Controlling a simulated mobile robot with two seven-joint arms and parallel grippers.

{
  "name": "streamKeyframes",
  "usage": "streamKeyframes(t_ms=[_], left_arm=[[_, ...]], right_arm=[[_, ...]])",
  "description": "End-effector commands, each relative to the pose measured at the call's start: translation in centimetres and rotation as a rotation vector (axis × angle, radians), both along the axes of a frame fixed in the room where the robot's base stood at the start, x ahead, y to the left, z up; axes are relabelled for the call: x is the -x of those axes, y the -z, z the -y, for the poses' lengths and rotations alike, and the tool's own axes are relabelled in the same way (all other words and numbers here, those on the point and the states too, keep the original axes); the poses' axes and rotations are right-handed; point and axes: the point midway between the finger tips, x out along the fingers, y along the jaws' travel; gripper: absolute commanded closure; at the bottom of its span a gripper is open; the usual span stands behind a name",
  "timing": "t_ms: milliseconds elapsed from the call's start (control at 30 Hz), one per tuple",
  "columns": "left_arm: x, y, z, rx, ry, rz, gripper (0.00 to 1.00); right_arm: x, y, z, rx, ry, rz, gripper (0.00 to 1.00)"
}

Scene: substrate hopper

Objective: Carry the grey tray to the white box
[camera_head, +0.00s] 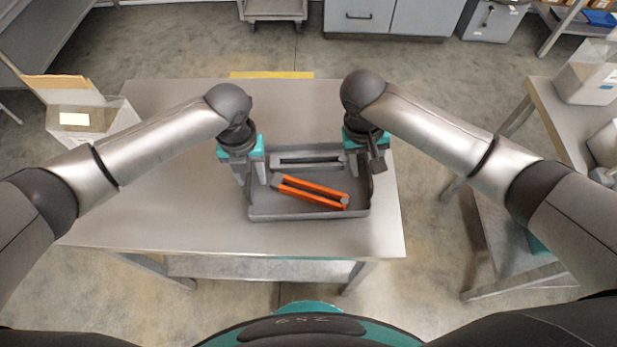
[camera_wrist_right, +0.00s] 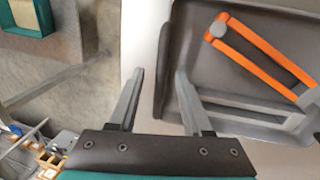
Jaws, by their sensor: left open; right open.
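The grey tray (camera_head: 310,214) lies on the metal table. It holds a long orange-sided part (camera_head: 310,191) and a grey bar (camera_head: 306,160). My left gripper (camera_head: 251,180) is open at the tray's left wall, one finger on each side of it. My right gripper (camera_head: 368,168) is open at the tray's right wall. The right wrist view shows its open fingers (camera_wrist_right: 160,75) with the tray wall (camera_wrist_right: 164,80) between them, not gripped. A whitish box (camera_head: 590,78) stands on the side table at right; I cannot tell whether it is the task's white box.
The metal table (camera_head: 160,215) is bare left of the tray.

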Motion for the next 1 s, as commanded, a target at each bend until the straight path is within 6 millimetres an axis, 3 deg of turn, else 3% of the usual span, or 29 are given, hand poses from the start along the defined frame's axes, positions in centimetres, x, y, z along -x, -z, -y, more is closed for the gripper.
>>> streamKeyframes(t_ms=[133, 500, 567, 1000], left_arm=[[0.01, -0.02, 0.01, 0.000, 0.000, 0.000, 0.58], [0.00, -0.05, -0.02, 0.000, 0.000, 0.000, 0.99], [-0.01, -0.06, -0.02, -0.001, 0.000, 0.000, 1.00], [-0.03, -0.08, -0.06, -0.001, -0.001, 0.000, 1.00]], right_arm=[[0.01, 0.00, 0.02, 0.000, 0.000, -0.001, 0.52], [0.01, -0.02, 0.02, 0.000, 0.001, -0.001, 0.93], [0.00, -0.04, 0.02, 0.001, 0.001, -0.001, 1.00], [0.00, -0.04, 0.06, 0.002, 0.001, -0.001, 1.00]])
